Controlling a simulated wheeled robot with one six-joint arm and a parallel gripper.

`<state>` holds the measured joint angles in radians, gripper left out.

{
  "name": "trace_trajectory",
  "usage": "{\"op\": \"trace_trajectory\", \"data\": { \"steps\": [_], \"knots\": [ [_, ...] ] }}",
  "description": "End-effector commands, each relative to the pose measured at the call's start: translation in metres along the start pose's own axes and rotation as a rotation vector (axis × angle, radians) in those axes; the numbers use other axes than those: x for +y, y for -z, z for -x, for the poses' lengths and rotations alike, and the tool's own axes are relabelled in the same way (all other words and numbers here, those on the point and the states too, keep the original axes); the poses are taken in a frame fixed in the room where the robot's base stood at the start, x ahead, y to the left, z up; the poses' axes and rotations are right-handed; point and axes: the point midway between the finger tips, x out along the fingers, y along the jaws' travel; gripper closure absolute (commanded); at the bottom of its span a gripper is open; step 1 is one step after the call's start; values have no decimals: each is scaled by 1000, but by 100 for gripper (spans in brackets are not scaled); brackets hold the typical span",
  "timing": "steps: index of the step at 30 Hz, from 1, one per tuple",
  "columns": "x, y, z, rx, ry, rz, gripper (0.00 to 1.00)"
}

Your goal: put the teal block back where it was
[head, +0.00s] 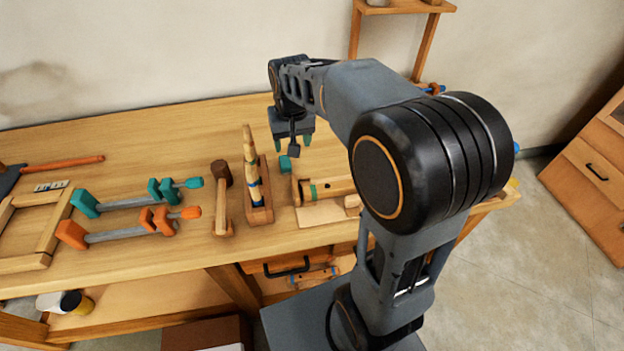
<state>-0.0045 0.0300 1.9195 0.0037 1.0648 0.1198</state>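A small teal block (286,164) sits on the wooden workbench (130,168), just right of a wooden stand (261,214) that holds chisel-like tools. My gripper (292,144) is above and slightly behind the block in the picture. Its two teal-green fingertips are spread apart, with nothing visible between them. The block shows below the fingers and looks apart from them. A dark part of my gripper hangs in front of the gap, so the exact height over the block is hard to tell.
A mallet (222,185) stands left of the stand. A teal clamp (130,204) and an orange clamp (125,232) lie further left, near a wooden frame (48,238). A wooden piece (326,190) lies right of the stand.

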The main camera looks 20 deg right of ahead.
Motion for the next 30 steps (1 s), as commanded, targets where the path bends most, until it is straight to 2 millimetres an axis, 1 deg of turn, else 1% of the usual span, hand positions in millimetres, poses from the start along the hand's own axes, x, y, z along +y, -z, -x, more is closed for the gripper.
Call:
{"op": "trace_trajectory", "data": {
  "steps": [1,2,3,6,9,12,15,18,30],
  "knots": [
    [2,-23,10,32,4,17,37],
    [4,-34,13,48,5,26,37],
    [5,-50,16,68,7,40,37],
    [10,-85,19,113,10,69,37],
    [13,-114,17,150,12,92,37],
    [15,-134,13,176,12,110,37],
    [17,-145,10,192,12,120,37],
    [18,-150,8,199,12,125,37],
    [18,-151,7,199,12,126,37]
  ]
}}
